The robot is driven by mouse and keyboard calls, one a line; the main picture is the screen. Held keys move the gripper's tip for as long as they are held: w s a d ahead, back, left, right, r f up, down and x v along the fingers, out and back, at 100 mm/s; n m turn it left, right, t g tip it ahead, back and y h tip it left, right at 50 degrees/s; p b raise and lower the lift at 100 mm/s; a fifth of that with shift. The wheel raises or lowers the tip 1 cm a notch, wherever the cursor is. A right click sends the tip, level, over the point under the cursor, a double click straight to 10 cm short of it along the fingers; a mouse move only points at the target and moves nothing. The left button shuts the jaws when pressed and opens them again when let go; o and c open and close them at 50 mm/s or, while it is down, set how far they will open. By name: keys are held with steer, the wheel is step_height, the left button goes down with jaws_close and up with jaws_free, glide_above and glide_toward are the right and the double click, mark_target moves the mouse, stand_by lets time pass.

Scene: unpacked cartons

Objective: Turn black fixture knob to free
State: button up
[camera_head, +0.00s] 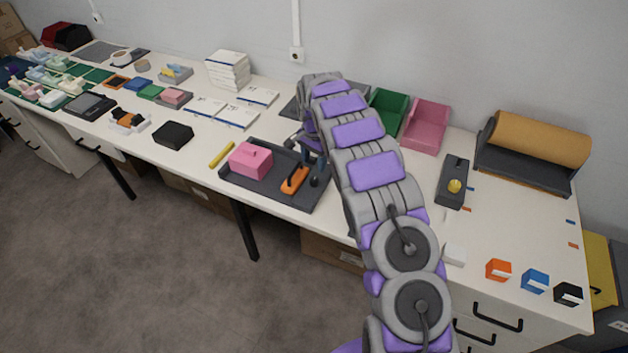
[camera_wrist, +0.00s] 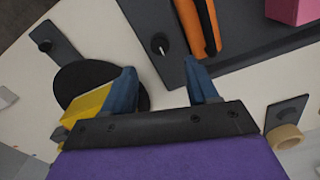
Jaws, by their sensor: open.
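A dark grey fixture tray (camera_head: 262,190) lies on the white table in the head view, left of my arm. Its corner also shows in the wrist view (camera_wrist: 225,70). A small round black knob (camera_wrist: 158,44) with a white pointer mark sits near that corner. The tray holds a pink block (camera_head: 250,160) and an orange piece with a dark bar (camera_head: 294,180). My gripper (camera_wrist: 162,84) is open and empty, its two blue fingers apart. In the wrist view, the knob lies just beyond the gap between the fingertips, apart from them. My arm hides part of the tray's surroundings in the head view.
In the wrist view, a black disc (camera_wrist: 82,82) and a yellow piece (camera_wrist: 86,106) lie by the left finger, and a tan ring (camera_wrist: 285,137) lies right. In the head view, a yellow stick (camera_head: 221,155) lies left of the tray; green (camera_head: 388,110) and pink bins (camera_head: 426,125) stand behind.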

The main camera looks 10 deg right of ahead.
mark_target(314, 180)
step_height(314, 180, down, 9)
steer(key=shift+b, duration=0.9)
steer(key=c, duration=1.1)
